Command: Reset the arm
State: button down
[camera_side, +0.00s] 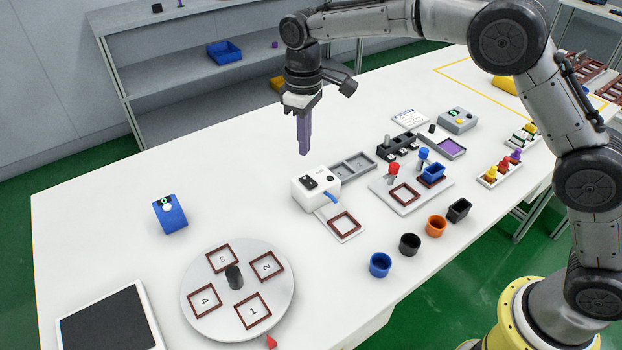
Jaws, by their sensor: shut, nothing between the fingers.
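My gripper (304,148) hangs pointing straight down in the air above the middle of the white table (110,215). Its purple fingers are closed together with nothing between them. My arm reaches in from the right side, arched high over the table. The gripper tip is above and behind the white device (316,188) and clear of everything on the table.
A round turntable (200,295) with numbered square frames stands at the front left. A blue device (170,213) and a black-topped panel (105,322) are left of it. Several cups, including an orange cup (436,226), line the front edge. The table's back left is clear.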

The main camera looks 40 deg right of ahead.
jog(key=s+d+r+m+t, duration=0.15)
jog(key=d+r, duration=0.35)
jog(key=r, duration=0.6)
jog(key=s+d+r+m+t, duration=0.1)
jog(key=s+d+r, duration=0.3)
jog(key=s, duration=0.2)
jog(key=s+d+r+t, duration=0.2)
jog(key=s+d+r, duration=0.1)
jog(key=s, duration=0.3)
jog(key=s+d+f+m+t, duration=0.15)
jog(key=s+d, duration=0.25)
jog(key=s, duration=0.9)
jog(key=s+d+f+m, duration=0.1)
jog(key=s+f+m, duration=0.1)
jog(key=s+f, duration=0.5)
jog(key=shift+s+f, duration=0.15)
jog(key=shift+f, duration=0.65)
